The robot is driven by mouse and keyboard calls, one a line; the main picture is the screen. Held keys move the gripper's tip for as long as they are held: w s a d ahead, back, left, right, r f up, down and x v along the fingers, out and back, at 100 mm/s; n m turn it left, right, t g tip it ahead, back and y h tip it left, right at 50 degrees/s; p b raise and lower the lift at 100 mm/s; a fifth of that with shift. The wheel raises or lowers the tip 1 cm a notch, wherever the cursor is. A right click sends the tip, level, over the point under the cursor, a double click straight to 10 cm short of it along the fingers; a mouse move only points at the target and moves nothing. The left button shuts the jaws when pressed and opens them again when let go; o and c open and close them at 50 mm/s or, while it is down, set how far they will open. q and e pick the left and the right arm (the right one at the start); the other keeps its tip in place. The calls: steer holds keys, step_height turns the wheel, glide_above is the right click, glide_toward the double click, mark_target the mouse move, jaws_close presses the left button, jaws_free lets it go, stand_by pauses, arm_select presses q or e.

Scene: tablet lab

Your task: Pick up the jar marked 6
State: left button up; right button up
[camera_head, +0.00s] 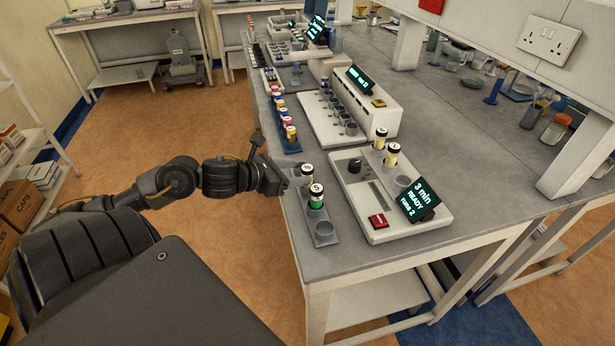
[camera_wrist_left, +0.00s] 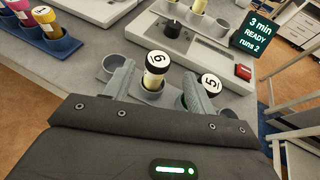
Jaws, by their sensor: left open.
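The jar marked 6 (camera_wrist_left: 155,68) has a white lid with a black rim and a yellowish body. It stands upright in a cup of a grey rack (camera_head: 324,241). In the head view this jar (camera_head: 307,170) is partly hidden by my left gripper (camera_head: 289,182). In the left wrist view my left gripper (camera_wrist_left: 158,80) is open, with one finger on each side of the jar. I cannot tell whether either finger touches it. The jar marked 5 (camera_head: 316,196), with a green body, stands in the same rack, close to one finger. My right gripper is out of view.
A machine with a "3 min READY" display (camera_head: 420,199) stands right of the rack and holds two jars. A blue rack (camera_head: 293,147) of coloured jars stands farther back. The front cup of the grey rack is empty. The bench's left edge runs close by my arm.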

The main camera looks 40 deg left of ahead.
mark_target(302, 171)
arm_select(q)
steer(key=p+x, duration=0.1)
steer(key=x, duration=0.3)
steer(key=shift+w+a+f+p, duration=0.1)
steer(key=shift+w+a+p, duration=0.05)
steer(key=shift+p, duration=0.2)
steer(key=shift+w+f, duration=0.2)
steer(key=shift+w, duration=0.05)
steer(key=shift+c, duration=1.1)
steer(key=c, duration=0.9)
steer(key=shift+o, duration=0.2)
